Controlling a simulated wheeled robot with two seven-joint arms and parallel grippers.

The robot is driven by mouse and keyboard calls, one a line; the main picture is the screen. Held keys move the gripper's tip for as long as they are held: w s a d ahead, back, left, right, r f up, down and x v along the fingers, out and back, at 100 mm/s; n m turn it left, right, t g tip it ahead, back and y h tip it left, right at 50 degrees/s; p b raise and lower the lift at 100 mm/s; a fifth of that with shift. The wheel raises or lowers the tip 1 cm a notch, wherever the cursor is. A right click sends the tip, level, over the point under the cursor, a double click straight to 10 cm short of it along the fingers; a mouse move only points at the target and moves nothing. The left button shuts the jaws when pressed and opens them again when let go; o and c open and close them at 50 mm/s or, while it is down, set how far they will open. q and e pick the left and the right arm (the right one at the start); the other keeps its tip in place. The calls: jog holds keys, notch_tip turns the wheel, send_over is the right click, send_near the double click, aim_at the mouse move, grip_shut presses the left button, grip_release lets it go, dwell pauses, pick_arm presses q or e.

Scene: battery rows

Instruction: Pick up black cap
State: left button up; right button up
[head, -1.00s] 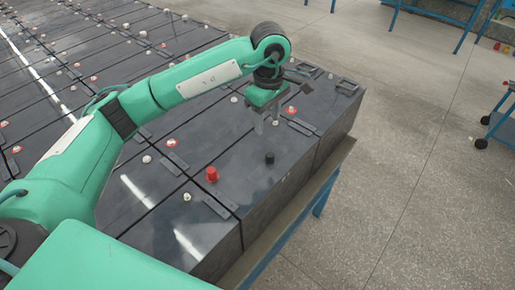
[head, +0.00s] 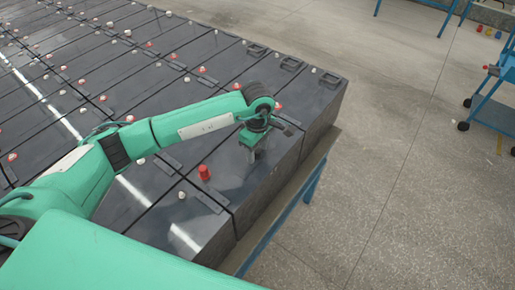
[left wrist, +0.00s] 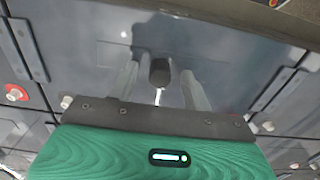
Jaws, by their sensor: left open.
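The black cap (left wrist: 160,72) shows in the left wrist view, on the dark battery top (left wrist: 225,65). My left gripper (left wrist: 160,88) is open. Its two fingers show on either side of the cap, with a gap to each side. In the head view my left gripper (head: 252,155) points down close above the end battery top near its right edge. There the cap is hidden or too dark to tell from the gripper. My right gripper is not in view.
A red cap (head: 204,173) stands on the battery just left of my gripper. Rows of dark batteries (head: 150,205) with small white and red terminals fill the left. A blue-legged stand edge (head: 262,232) runs along the right. A blue cart (head: 490,105) stands far right on open floor.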

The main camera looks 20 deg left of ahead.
aim_at(258, 150)
pick_arm(q)
jog(key=shift+f, duration=0.35)
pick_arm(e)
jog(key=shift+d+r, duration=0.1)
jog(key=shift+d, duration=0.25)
pick_arm(q)
jog(key=c, duration=1)
jog(key=shift+c, duration=0.2)
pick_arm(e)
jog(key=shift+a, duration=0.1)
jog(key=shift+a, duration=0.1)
pick_arm(q)
jog(key=shift+r, duration=0.5)
notch_tip(258, 150, up, 19)
jog(key=b, duration=0.6)
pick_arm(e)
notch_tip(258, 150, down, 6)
